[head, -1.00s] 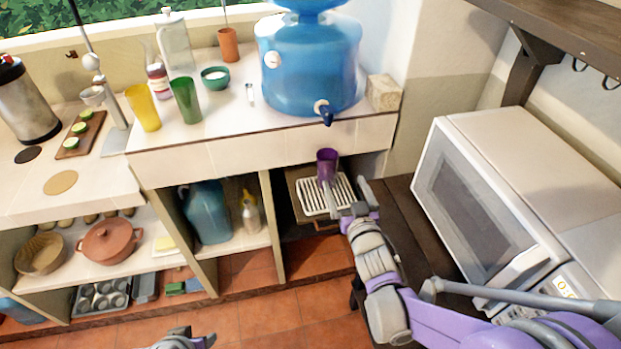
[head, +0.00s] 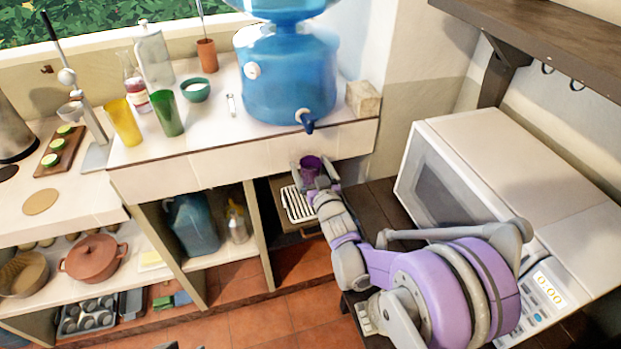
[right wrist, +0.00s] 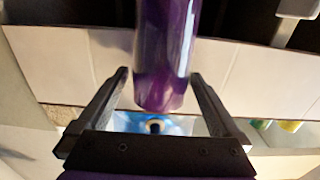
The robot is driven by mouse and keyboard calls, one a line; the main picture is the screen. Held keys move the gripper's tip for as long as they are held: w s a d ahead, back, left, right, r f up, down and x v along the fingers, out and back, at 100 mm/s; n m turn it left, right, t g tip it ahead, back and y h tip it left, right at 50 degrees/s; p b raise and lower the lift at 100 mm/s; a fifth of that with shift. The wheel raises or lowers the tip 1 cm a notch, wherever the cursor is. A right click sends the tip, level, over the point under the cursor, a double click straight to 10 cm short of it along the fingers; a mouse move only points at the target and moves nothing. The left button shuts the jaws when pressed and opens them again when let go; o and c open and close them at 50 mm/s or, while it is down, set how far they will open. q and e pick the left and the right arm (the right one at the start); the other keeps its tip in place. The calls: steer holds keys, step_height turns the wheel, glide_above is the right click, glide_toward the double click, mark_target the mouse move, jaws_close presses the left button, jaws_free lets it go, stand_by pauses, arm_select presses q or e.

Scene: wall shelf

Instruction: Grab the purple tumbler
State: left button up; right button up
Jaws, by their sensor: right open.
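The purple tumbler (head: 311,168) stands at the white slatted rack below the counter, under the water dispenser. My right gripper (head: 314,180) is at the tumbler, with its fingers around it in the head view. In the right wrist view the tumbler (right wrist: 166,50) lies between the two open fingers of the right gripper (right wrist: 160,95), with a gap showing near each fingertip. The tumbler's far end runs out of that view.
The white slatted rack (head: 297,204) is in the open compartment below the counter front (head: 240,160). A blue water dispenser (head: 288,75) stands above. A white microwave (head: 520,175) is right of my arm. Green (head: 168,113) and yellow (head: 124,122) cups stand on the counter.

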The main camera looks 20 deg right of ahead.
steer(key=shift+c, duration=0.3)
jaws_close()
stand_by(0.3)
